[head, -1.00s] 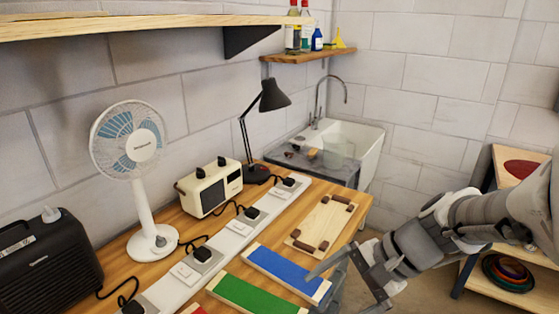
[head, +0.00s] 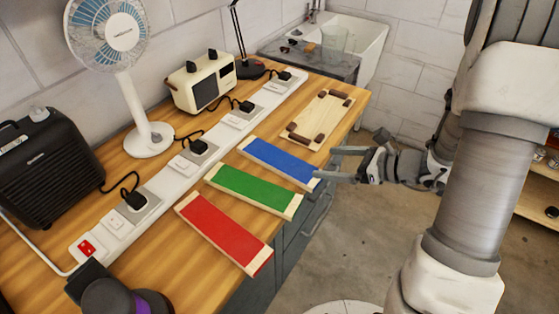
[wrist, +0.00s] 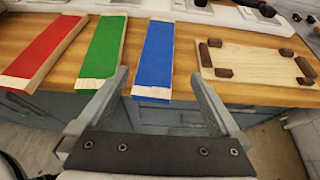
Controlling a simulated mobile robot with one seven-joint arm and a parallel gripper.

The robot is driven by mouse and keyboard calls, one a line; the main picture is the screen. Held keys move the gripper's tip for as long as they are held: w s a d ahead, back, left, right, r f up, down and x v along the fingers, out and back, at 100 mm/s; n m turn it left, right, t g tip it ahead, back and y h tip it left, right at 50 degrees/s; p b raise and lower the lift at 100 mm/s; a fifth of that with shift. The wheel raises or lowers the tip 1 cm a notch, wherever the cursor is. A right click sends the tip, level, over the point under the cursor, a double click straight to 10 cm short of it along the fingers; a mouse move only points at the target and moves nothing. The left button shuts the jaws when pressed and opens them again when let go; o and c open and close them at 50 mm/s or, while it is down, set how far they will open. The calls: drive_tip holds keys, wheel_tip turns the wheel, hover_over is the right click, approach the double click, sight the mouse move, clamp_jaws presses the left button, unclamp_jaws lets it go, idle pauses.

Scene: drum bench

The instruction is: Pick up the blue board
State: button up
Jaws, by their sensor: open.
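The blue board (head: 280,162) lies flat on the wooden bench, its pale near end at the bench's front edge. In the wrist view the blue board (wrist: 155,55) points away from me, between the green board and the wooden frame board. My gripper (head: 335,162) is open and empty, just off the front edge beside the board's near end. In the wrist view the fingers of my gripper (wrist: 158,85) are spread, with the board's near end showing between and beyond their tips. I see no contact with the board.
The green board (head: 254,190) and red board (head: 223,232) lie left of the blue one. A pale board with brown blocks (head: 319,118) lies to its right. A long power strip (head: 180,168) with plugs runs behind. Floor is open in front.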

sight(282, 160)
drive_tip(key=x, duration=1.4)
drive_tip(key=shift+a+f, duration=0.15)
drive_tip(key=shift+a, duration=0.25)
drive_tip(key=shift+s, duration=0.1)
drive_tip(key=shift+c, duration=0.3)
drive_tip(key=c, duration=1.4)
drive_tip(key=shift+c, duration=0.2)
